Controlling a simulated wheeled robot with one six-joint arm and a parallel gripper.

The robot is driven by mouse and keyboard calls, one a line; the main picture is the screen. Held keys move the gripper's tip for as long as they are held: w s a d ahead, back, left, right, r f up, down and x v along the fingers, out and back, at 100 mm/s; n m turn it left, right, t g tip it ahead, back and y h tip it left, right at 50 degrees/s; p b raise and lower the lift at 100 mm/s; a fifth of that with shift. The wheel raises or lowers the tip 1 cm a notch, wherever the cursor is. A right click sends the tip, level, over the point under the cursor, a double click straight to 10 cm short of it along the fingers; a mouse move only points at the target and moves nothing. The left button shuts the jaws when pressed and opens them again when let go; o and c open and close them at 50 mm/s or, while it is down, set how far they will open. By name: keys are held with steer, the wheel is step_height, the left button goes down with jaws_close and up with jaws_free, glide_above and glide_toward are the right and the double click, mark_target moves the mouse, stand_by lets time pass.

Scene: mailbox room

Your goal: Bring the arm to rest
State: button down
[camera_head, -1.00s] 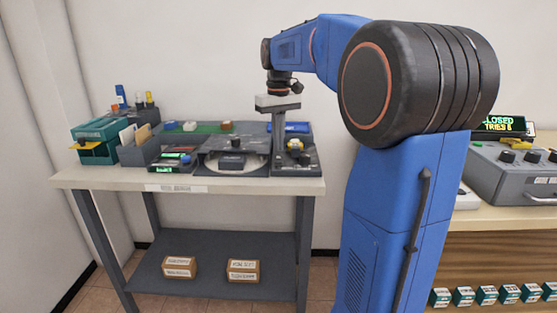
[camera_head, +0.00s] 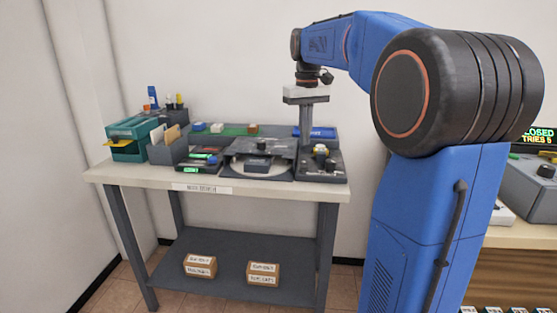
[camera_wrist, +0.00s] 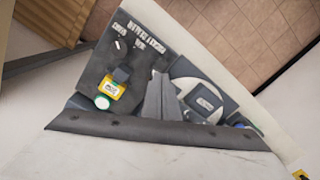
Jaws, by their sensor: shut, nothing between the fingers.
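My gripper (camera_head: 306,100) hangs at the end of my blue arm, pointing down over the right part of the workstation on the table. It is shut and nothing shows in it.
The table (camera_head: 140,178) also holds a teal box (camera_head: 130,148), a grey holder with envelopes and several small blocks. Two cardboard boxes lie on its lower shelf (camera_head: 230,265). Another counter with a grey console (camera_head: 530,190) stands at the right, partly behind my arm.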

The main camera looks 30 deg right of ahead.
steer(key=s+a+f+t, duration=0.1)
steer(key=s+a+f, duration=0.35)
steer(key=s, duration=0.35)
steer(key=s+a+f+t, duration=0.2)
steer(key=s+a+f, duration=0.1)
steer(key=s+a, duration=0.4)
steer(key=s+a+f+t, duration=0.1)
steer(key=s+a+f, duration=0.2)
steer(key=s+f, duration=0.9)
steer(key=shift+s+f+n+t, duration=0.3)
steer(key=shift+s+n+t, duration=0.1)
steer(key=shift+s, duration=0.4)
